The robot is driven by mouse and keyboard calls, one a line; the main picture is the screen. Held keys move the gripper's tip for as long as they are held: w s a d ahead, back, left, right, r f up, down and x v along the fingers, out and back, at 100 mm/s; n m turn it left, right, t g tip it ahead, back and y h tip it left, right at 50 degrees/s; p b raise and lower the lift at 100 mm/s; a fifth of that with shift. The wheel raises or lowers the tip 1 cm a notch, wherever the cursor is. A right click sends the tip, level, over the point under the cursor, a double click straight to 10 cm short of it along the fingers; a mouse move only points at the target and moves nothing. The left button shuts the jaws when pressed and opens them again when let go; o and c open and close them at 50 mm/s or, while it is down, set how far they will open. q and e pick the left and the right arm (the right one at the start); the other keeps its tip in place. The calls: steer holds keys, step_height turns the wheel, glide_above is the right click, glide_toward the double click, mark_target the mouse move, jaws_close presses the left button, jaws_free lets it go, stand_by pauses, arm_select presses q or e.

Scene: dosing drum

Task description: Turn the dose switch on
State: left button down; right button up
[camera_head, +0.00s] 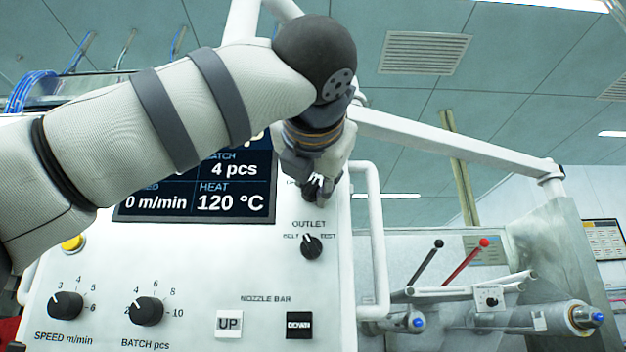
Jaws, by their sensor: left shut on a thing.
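My left arm comes in from the left across the white control panel (200,270). My left gripper (319,188) points at the panel's upper right part, just above the OUTLET knob. It is shut on a small control there, which I take to be the dose switch. The fingers hide most of this control and its label, so its position cannot be read. The black OUTLET knob (312,246) sits below, apart from the gripper, between two small labels. My right gripper is not in view.
A dark display (232,203) shows 4 pcs, 0 m/min and 120 °C. Below are the SPEED knob (66,305), BATCH knob (146,311), white UP button (229,323) and black DOWN button (299,324). A white handle bar (377,245) stands right of the gripper. Levers and rollers are farther right.

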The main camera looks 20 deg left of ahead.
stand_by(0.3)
arm_select(q)
steer(key=c, duration=1.3)
jaws_free()
steer(key=shift+c, duration=0.2)
steer(key=v, duration=1.2)
